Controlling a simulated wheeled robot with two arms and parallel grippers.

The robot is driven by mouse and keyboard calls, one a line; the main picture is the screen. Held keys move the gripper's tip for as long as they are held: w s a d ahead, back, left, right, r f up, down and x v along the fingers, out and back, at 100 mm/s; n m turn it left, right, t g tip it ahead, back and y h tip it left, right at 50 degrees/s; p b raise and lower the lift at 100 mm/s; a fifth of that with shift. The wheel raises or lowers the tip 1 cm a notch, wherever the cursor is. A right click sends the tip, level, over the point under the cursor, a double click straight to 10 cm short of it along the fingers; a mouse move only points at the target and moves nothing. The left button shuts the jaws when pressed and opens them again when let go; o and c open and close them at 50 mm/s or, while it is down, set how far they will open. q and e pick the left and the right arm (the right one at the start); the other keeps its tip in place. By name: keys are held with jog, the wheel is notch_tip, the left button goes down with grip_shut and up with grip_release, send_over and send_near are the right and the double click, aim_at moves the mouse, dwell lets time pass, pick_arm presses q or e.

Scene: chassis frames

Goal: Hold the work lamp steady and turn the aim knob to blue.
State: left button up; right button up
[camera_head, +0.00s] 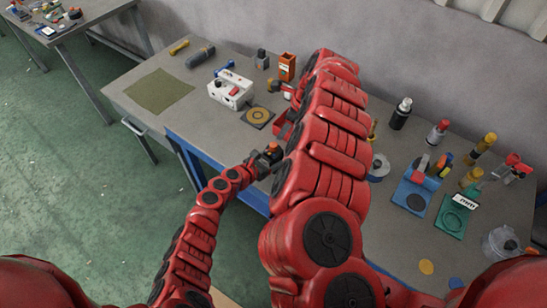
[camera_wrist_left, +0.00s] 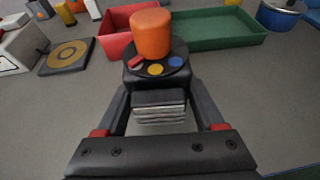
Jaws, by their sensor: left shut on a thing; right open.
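The work lamp shows in the left wrist view as a black body (camera_wrist_left: 158,82) with a round dial. An orange cylindrical aim knob (camera_wrist_left: 152,34) stands upright on it. Red (camera_wrist_left: 138,65), yellow (camera_wrist_left: 155,69) and blue (camera_wrist_left: 175,62) marks lie on the dial's near side. Which mark the knob points to cannot be told. My left gripper (camera_head: 266,158) is shut on the lamp's body, below the knob, by the bench's front edge. My right arm reaches across the bench. Its gripper (camera_head: 275,87) is at the back, apart from the lamp and partly hidden; it is open.
A red tray (camera_wrist_left: 112,22) and a green tray (camera_wrist_left: 215,30) lie behind the lamp. A white box (camera_head: 231,91) and a ringed square pad (camera_head: 257,117) are to the left. Bottles and tools stand at the right.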

jog(key=shift+o, duration=1)
jog(key=shift+d, duration=0.1)
jog(key=shift+o, duration=0.3)
jog(key=w+d+n+t+h, duration=0.1)
jog(key=w+d+n+h, duration=0.1)
jog(key=d, duration=0.4)
jog(key=w+d+f+n+t+h, duration=0.1)
jog(key=w+d+n+t+h, duration=0.1)
jog(key=w+d, duration=0.3)
jog(key=d+n, duration=0.1)
jog(key=d, duration=0.1)
jog(key=shift+w+d+h, duration=0.3)
jog(key=w+d+r+n+t+h, duration=0.3)
jog(key=w+d+n, duration=0.1)
jog(key=d+n, duration=0.3)
jog(key=w+d+r+n+t+h, duration=0.2)
jog(key=w+d+r+n+t, duration=0.1)
jog(key=w+d+n, duration=0.3)
jog(key=m+y, duration=2)
jog(key=m, duration=0.1)
send_near(277, 148)
jog(key=shift+t, duration=0.4)
jog(key=x, duration=0.9)
jog(key=shift+w+a, duration=0.15)
jog(key=shift+a, duration=0.25)
jog(key=shift+x, duration=0.85)
